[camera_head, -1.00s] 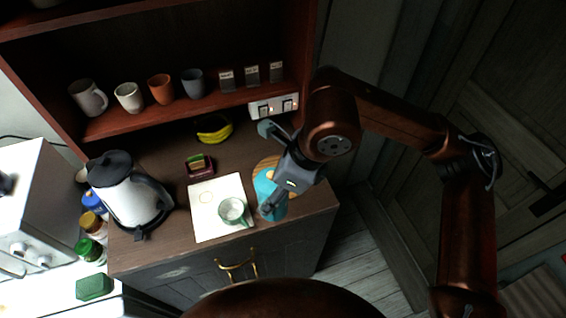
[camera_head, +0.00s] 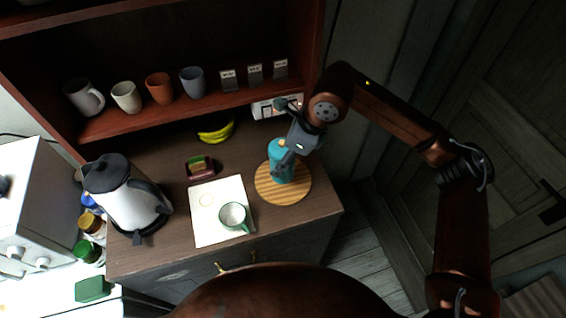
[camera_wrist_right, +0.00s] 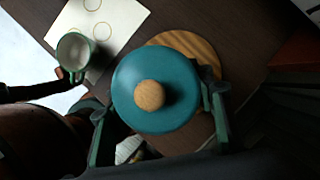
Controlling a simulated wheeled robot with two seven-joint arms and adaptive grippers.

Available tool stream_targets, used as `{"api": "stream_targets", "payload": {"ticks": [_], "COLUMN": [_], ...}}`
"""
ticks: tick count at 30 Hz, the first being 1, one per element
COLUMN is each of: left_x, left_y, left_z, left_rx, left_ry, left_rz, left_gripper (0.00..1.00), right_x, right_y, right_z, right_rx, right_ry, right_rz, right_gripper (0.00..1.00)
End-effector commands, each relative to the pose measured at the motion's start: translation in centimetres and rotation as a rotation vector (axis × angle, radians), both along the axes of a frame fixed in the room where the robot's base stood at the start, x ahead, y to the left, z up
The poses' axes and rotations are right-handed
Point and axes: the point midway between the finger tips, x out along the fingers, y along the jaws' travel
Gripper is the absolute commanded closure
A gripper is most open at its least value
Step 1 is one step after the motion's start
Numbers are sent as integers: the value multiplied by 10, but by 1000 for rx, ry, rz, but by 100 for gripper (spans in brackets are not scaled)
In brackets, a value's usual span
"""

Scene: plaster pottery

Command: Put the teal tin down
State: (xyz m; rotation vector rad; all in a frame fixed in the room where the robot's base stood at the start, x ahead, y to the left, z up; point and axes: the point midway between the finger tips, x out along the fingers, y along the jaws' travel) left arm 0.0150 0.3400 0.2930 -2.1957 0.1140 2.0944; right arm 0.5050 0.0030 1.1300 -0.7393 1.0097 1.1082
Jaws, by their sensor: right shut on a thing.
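The teal tin (camera_head: 280,162) is upright with a round wooden knob on its lid. It is over the back part of the round striped wooden board (camera_head: 284,194); I cannot tell whether it touches the board. My right gripper (camera_head: 290,160) is shut on the tin, and its fingers hide part of the tin's side. In the right wrist view the tin's teal lid (camera_wrist_right: 140,75) fills the middle between my fingers, with the board (camera_wrist_right: 188,42) partly hidden below it. My left gripper is not in view.
A green-white mug (camera_head: 233,217) stands on a white sheet (camera_head: 212,232) left of the board. A kettle (camera_head: 132,200), a small box (camera_head: 200,168) and bananas (camera_head: 216,132) are further left and back. Several cups stand on the shelf (camera_head: 150,122). The board's front is clear.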

Motion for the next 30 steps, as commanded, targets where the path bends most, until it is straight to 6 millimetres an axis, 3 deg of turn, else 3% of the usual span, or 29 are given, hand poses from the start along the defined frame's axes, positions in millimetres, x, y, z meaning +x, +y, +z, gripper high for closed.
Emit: {"api": "stream_targets", "payload": {"ticks": [7,16,29,30], "left_x": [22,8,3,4], "left_y": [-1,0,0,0], "left_z": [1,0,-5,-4], "left_rx": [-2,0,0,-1], "left_ry": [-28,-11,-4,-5], "left_rz": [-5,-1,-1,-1], "left_gripper": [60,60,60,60], "right_x": [14,20,20,20], "right_y": [-1,-2,-2,-2], "right_z": [-16,-52,-59,-59], "right_rx": [1,0,1,1], "right_ry": [0,1,-1,-1], "right_rz": [1,2,2,2], "right_gripper": [78,78,78,50]}}
